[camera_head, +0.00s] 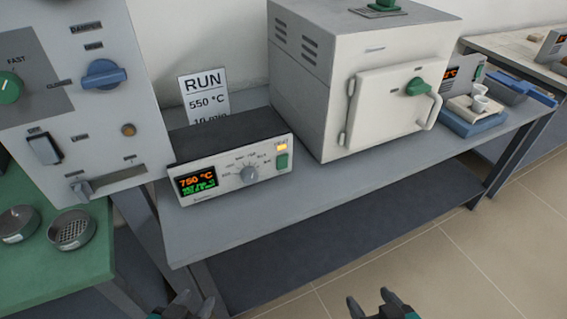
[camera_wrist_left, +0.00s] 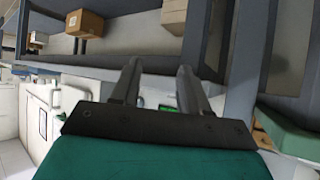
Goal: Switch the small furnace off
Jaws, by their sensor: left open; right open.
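The furnace (camera_head: 360,75) is a pale box with its door shut, on the grey bench in the head view. Left of it stands a control unit (camera_head: 228,160) with a display (camera_head: 196,181) reading 750 °C, a grey knob (camera_head: 249,174), a green rocker switch (camera_head: 282,161) and a lit amber lamp (camera_head: 281,147). My left gripper (camera_head: 183,300) is at the bottom edge, below and in front of the bench, open and empty. It also shows in the left wrist view (camera_wrist_left: 157,75). My right gripper (camera_head: 368,302) is open and empty, right of it, apart from everything.
A sign (camera_head: 205,97) reading RUN 550 °C stands behind the control unit. A large grey panel machine (camera_head: 85,100) and a green table (camera_head: 70,275) with sieves are at left. A blue tray (camera_head: 473,122) with cups is right. The bench front (camera_head: 330,190) is clear.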

